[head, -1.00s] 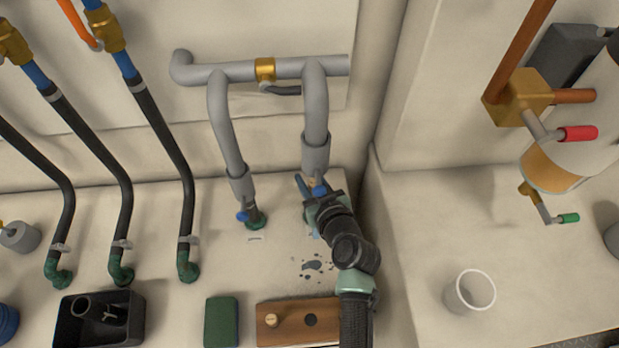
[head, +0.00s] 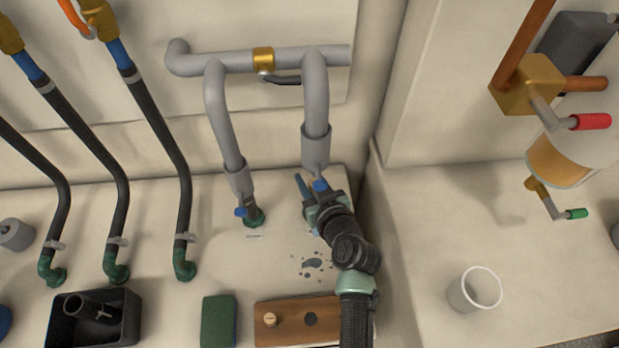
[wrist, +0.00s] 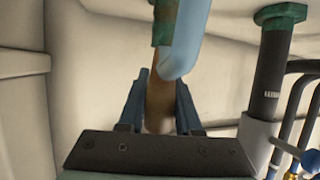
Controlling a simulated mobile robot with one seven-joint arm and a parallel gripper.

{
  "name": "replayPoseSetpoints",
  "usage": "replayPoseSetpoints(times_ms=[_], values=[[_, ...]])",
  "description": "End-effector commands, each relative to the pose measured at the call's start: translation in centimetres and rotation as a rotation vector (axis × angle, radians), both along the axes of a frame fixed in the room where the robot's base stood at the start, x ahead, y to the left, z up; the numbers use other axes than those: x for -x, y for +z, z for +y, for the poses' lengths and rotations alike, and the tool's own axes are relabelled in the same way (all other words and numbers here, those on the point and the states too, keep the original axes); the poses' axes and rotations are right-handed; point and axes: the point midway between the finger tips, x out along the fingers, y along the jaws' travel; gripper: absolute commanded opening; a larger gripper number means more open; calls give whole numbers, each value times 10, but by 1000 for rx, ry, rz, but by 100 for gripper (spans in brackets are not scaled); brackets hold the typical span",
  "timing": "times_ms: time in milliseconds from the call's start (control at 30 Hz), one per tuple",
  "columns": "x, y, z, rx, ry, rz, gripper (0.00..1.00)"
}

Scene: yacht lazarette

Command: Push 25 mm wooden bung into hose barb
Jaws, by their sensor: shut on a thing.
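My gripper (head: 311,196), with blue fingers, is at the foot of the right grey pipe in the head view. In the wrist view my gripper (wrist: 161,82) is shut on a brown wooden bung (wrist: 158,105), which lies lengthwise between the fingers. Beyond the bung is a green fitting (wrist: 163,22), probably the hose barb. A pale blue, round-ended shape (wrist: 188,45), perhaps water, overlaps the fitting and part of the bung. It hides whether the bung's far end is in the fitting, touching it or apart. In the head view my gripper hides the bung and the barb.
A wooden board (head: 345,331) holds one pale bung (head: 270,320) and a dark empty hole. A puddle (head: 313,264) lies near my arm. A second valve (head: 252,214) stands left. A green block (head: 218,321), black tray (head: 95,316) and white cup (head: 474,290) stand around.

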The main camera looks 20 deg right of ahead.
Motion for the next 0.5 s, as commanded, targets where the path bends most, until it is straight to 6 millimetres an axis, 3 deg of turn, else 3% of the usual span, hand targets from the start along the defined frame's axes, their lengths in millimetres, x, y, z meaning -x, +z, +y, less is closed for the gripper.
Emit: replayPoseSetpoints(times_ms=[500], values=[[1,-12,1,-1,1,4,0]])
